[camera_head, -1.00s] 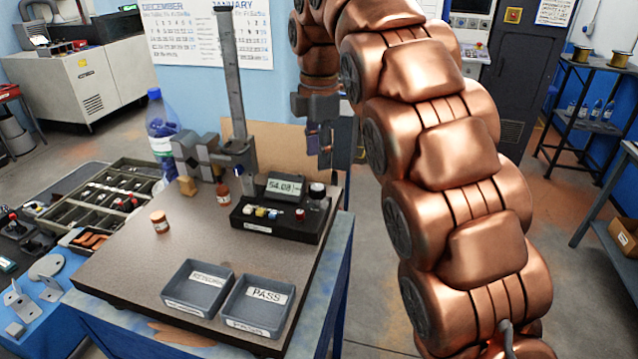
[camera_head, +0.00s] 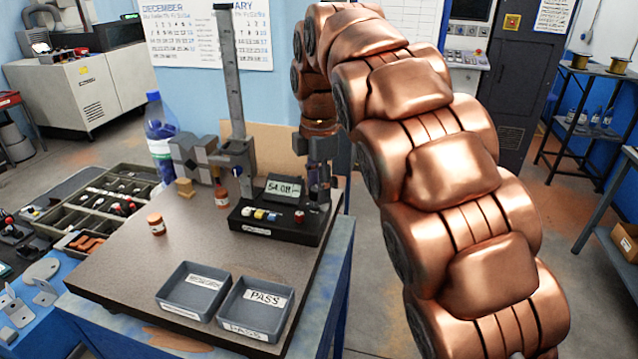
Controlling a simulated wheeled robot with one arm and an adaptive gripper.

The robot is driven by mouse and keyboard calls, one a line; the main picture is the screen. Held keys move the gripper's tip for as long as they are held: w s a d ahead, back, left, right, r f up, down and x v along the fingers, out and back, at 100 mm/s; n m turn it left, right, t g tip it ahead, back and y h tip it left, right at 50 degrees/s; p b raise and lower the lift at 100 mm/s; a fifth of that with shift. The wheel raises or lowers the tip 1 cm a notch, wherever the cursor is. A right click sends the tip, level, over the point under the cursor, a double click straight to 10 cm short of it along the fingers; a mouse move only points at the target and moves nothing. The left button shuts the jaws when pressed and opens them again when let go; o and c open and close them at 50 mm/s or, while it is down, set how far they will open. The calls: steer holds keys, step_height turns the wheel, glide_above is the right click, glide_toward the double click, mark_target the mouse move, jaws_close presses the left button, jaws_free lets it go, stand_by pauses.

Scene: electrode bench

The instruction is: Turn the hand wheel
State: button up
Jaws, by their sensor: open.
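A grey measuring stand (camera_head: 232,80) with a tall column rises at the back of the bench plate. I cannot clearly make out a hand wheel on it. A black control box (camera_head: 270,228) with coloured buttons and a small display (camera_head: 284,188) stands in front of it; a round knob at its right end is now mostly hidden by my gripper. My gripper (camera_head: 318,198) points down over that right end, behind the box's red button. It is open, and I see nothing held in it. Whether its fingers touch the knob, I cannot tell.
Two grey trays, one marked PASS (camera_head: 265,298), sit at the plate's front edge. Small brown bottles (camera_head: 157,224) and (camera_head: 222,196) stand on the plate (camera_head: 120,270). A blue bottle (camera_head: 160,138) and a parts crate (camera_head: 110,182) are at left. The plate's middle is clear.

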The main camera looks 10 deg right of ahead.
steer(key=c, duration=0.9)
steer(key=shift+o, duration=0.2)
steer(key=shift+f+m, duration=0.1)
steer(key=shift+m, duration=0.2)
